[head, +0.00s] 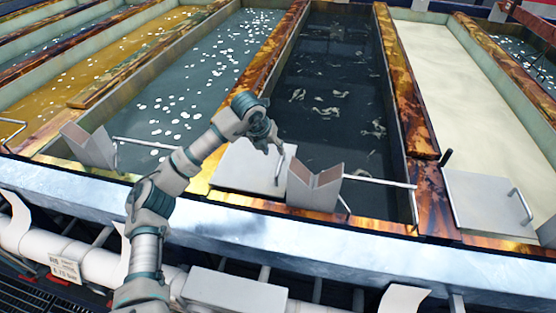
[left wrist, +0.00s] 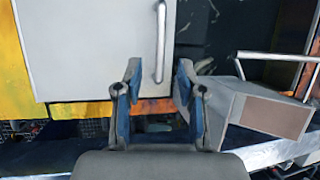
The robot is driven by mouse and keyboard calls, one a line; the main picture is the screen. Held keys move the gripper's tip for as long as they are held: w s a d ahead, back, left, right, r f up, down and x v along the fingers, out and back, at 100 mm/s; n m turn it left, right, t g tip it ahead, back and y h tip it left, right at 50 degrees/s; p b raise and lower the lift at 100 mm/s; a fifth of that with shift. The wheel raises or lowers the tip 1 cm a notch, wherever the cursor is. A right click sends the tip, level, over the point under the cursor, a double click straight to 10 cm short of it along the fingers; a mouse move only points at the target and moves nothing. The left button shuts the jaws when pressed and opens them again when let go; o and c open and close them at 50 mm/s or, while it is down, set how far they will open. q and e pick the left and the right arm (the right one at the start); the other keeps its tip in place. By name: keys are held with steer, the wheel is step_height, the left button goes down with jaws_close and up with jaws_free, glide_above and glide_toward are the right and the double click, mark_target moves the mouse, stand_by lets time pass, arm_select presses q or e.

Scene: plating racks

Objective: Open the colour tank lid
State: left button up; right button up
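A flat pale grey lid (head: 240,168) lies at the near end of the tanks, beside the dark tank (head: 335,100). It has a thin metal bar handle (head: 281,168) along its right side. In the left wrist view the lid (left wrist: 85,50) fills the upper left and its handle (left wrist: 160,45) stands upright in the picture. My left gripper (head: 277,143) is over the lid by the handle's far end. In the left wrist view its blue-padded fingers (left wrist: 158,78) are apart and empty, with the handle ahead of the gap. My right gripper is not in view.
A grey V-shaped bracket (head: 315,187) with a metal rail stands just right of the lid. Another bracket (head: 90,147) is at left. A second handled lid (head: 490,203) lies by the cream tank (head: 470,100). A pale ledge (head: 300,232) and white pipe run along the front.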

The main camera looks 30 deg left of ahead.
mark_target(281, 161)
arm_select(q)
steer(key=x, duration=0.2)
steer(key=d+x, duration=0.1)
steer(key=x, duration=0.4)
steer(key=shift+a+f+b, duration=0.2)
steer(key=shift+a+b, duration=0.15)
steer(key=shift+a, duration=0.05)
steer(key=shift+w+a+f, duration=0.15)
steer(key=shift+a+f, duration=0.2)
steer(key=shift+a, duration=0.2)
steer(key=shift+d+r, duration=0.1)
steer(key=shift+d, duration=0.25)
steer(key=shift+c, duration=1.1)
steer(key=shift+d+r, duration=0.1)
steer(key=shift+d, duration=0.25)
jaws_close()
steer(key=shift+a, duration=0.15)
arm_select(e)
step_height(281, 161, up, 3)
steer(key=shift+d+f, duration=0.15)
